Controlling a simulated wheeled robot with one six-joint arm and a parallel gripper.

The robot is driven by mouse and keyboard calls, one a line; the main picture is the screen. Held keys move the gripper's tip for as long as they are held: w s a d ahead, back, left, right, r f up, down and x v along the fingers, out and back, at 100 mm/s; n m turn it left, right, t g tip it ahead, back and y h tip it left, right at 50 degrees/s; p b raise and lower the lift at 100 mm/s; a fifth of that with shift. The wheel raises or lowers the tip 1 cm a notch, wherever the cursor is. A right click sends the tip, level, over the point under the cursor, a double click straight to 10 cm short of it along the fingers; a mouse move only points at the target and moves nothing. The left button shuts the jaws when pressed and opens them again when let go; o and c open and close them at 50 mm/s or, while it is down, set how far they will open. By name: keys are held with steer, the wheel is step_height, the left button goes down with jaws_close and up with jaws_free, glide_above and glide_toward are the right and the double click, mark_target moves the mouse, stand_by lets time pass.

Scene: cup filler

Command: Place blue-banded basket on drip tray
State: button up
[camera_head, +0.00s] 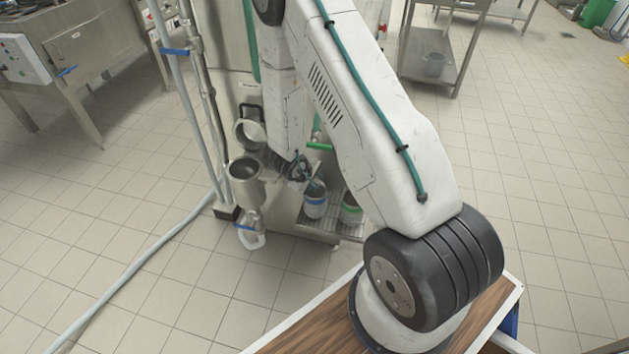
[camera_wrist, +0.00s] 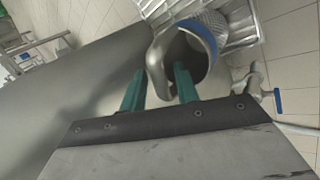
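The blue-banded basket (camera_head: 315,203) is a small grey cup with a blue band, at the left part of the drip tray (camera_head: 325,227). It appears to stand on the grating, though its base is hard to see. In the wrist view, its blue rim (camera_wrist: 212,38) and dark inside face me, and its curved metal handle (camera_wrist: 157,62) points toward my gripper. My gripper (camera_wrist: 160,76) has its green fingers apart, one on each side of the handle, with gaps visible. In the head view, my gripper (camera_head: 314,184) is just above the basket, partly hidden by my arm.
A green-banded basket (camera_head: 351,211) stands right of the blue-banded one, partly behind my arm. A metal funnel-like vessel (camera_head: 244,180) and a blue-handled valve (camera_head: 248,232) are at left. The steel machine body (camera_wrist: 85,85) fills the wrist view's left. Open tiled floor lies around.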

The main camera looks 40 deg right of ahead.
steer(key=v, duration=0.7)
steer(key=shift+a+r, duration=0.15)
steer(key=shift+r, duration=0.15)
